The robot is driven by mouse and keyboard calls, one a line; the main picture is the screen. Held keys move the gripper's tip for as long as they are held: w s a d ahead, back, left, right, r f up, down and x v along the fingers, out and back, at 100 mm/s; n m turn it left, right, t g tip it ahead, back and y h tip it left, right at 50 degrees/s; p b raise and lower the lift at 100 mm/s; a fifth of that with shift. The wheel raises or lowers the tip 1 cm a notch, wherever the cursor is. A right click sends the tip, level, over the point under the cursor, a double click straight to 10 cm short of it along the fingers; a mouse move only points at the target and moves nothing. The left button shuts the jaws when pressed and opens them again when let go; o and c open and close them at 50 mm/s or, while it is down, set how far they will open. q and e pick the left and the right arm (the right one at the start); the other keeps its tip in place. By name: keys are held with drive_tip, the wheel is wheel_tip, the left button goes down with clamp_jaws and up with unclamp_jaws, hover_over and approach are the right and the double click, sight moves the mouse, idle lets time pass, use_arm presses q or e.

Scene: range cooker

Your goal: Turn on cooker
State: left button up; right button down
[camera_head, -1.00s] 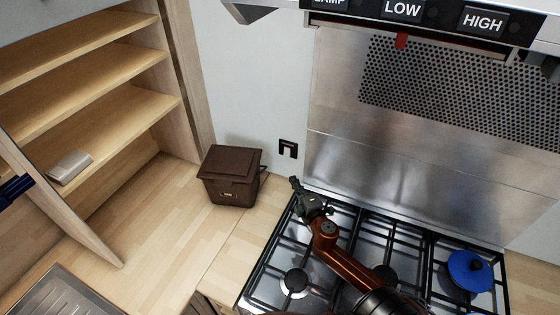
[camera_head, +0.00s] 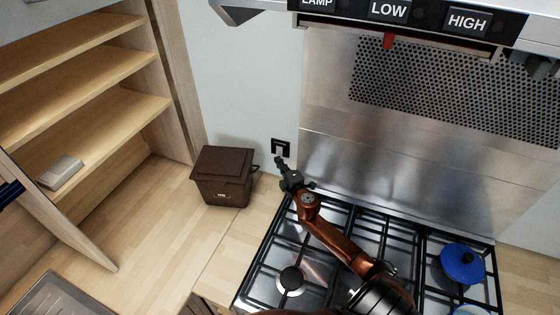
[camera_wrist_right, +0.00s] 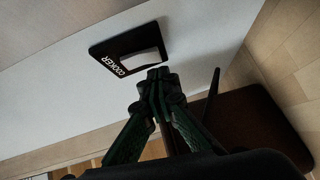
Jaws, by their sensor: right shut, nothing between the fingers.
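The cooker switch is a black wall plate (camera_head: 281,147) with a pale rocker, on the wall left of the steel backsplash. In the right wrist view the plate (camera_wrist_right: 112,55) reads COOKER, and its white rocker (camera_wrist_right: 146,61) is just beyond my fingertips. My right gripper (camera_head: 281,163) is shut and empty, its tips at the lower edge of the plate. In the right wrist view the closed fingertips (camera_wrist_right: 158,75) are close below the rocker; I cannot tell whether they touch it. The gas hob (camera_head: 330,250) lies under my right arm. My left gripper is not in view.
A brown lidded box (camera_head: 222,176) stands on the wooden counter (camera_head: 150,215) just left of my right gripper. A hood (camera_head: 420,18) overhangs above. Open shelves (camera_head: 90,90) are at the left.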

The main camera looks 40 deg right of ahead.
drive_tip(key=shift+w+d+f, duration=0.1)
drive_tip(key=shift+w+d, duration=0.25)
drive_tip(key=shift+d, duration=0.3)
drive_tip(key=b, duration=0.2)
drive_tip(key=shift+w+d+b, duration=0.15)
drive_tip(key=shift+d+b, duration=0.1)
drive_tip(key=shift+b, duration=0.15)
drive_tip(key=shift+a+f, duration=0.1)
drive_tip(key=shift+a, duration=0.15)
drive_tip(key=s+a+f, duration=0.1)
drive_tip(key=s+a, duration=0.5)
drive_tip(key=s, duration=0.5)
drive_tip(key=shift+s+f, duration=0.2)
drive_tip(key=shift+f, duration=0.05)
